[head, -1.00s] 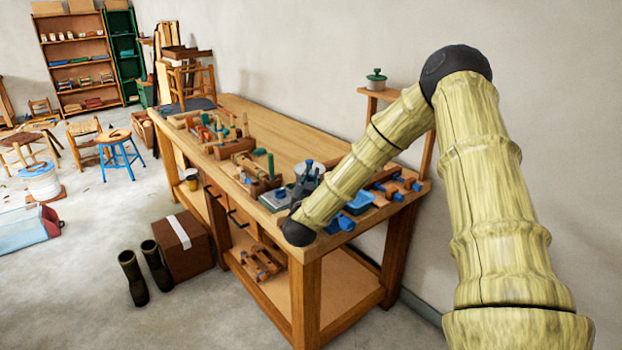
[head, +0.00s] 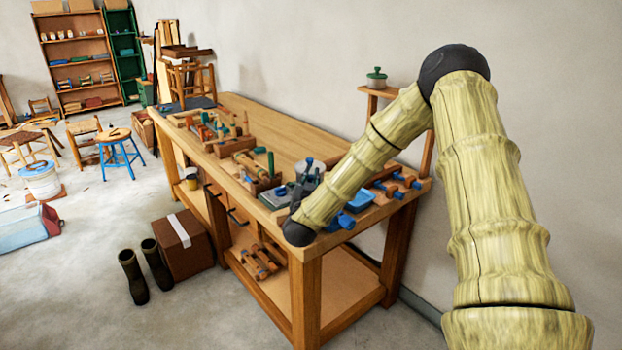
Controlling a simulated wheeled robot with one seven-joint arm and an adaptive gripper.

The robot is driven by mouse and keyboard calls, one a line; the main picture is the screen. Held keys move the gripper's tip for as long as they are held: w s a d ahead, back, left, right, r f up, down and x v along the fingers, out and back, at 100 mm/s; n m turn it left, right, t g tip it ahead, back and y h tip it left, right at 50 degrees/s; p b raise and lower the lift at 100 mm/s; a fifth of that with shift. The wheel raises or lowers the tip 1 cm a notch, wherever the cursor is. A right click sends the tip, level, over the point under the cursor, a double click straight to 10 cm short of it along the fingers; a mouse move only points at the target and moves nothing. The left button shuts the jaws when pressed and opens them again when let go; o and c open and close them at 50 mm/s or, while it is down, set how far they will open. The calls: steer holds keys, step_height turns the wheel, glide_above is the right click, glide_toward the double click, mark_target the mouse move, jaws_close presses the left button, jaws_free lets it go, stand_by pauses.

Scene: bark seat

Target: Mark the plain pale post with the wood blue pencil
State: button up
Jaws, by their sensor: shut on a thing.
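My arm reaches in from the right and bends down so that its dark wrist joint hangs by the near front corner of the workbench (head: 285,143). I cannot make out the wood blue pencil. Several small upright wooden pieces stand among the tools along the bench front, too small to tell whether one is the plain pale post.
Blue-handled tools (head: 347,220) and a blue tray (head: 360,200) lie at the bench's near end. A green lidded pot (head: 376,79) stands on a raised shelf behind. Boots (head: 133,277) and a cardboard box (head: 186,252) stand on the floor. The bench's back half is mostly clear.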

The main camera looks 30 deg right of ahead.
steer(key=shift+w+a+f+b, duration=0.15)
steer(key=shift+w+b, duration=0.2)
steer(key=shift+w, duration=0.85)
stand_by(0.3)
step_height(320, 180, up, 6)
steer(key=p, duration=0.3)
steer(key=shift+d, duration=0.25)
stand_by(0.7)
